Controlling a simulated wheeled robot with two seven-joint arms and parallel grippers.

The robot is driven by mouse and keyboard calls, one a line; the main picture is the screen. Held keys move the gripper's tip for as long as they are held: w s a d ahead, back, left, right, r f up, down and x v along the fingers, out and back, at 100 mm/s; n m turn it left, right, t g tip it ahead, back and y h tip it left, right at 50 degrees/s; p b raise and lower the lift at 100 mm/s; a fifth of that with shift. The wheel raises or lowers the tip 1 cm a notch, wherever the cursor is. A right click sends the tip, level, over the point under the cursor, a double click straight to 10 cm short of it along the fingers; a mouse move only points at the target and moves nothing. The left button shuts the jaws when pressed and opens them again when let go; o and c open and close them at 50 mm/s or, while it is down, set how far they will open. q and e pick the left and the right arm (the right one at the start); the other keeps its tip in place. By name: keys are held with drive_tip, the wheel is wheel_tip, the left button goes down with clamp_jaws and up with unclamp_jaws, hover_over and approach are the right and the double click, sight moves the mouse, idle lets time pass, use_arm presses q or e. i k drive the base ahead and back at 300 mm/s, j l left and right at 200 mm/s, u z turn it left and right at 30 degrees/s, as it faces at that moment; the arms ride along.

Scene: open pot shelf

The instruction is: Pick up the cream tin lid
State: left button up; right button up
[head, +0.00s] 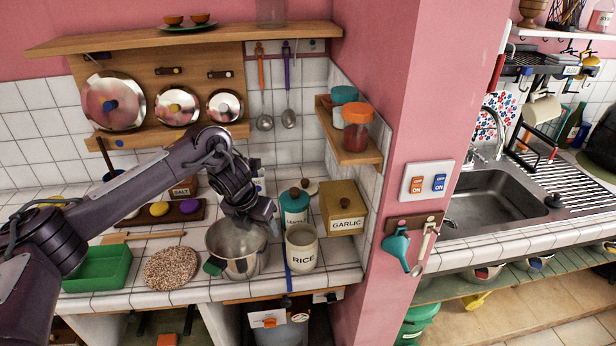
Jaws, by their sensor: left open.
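The cream lid (310,186) with a small dark knob lies at the back of the counter, behind the teal tin (294,210) and left of the garlic box. The teal tin partly hides it. The cream rice tin (301,250) stands in front with its top uncovered. My left gripper (262,222) is open and points down over the right side of the steel pot, left of the teal tin and in front of the lid. Its fingertips are hard to make out. My right gripper is not in view.
The steel pot (236,254) stands close under my left gripper. The wooden garlic box (343,208) stands right of the lid. A small wall shelf (350,146) with jars hangs above it. A round trivet (171,268) and green tray (97,268) lie left.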

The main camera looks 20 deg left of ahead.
sight(305, 184)
drive_tip(key=i, duration=1.25)
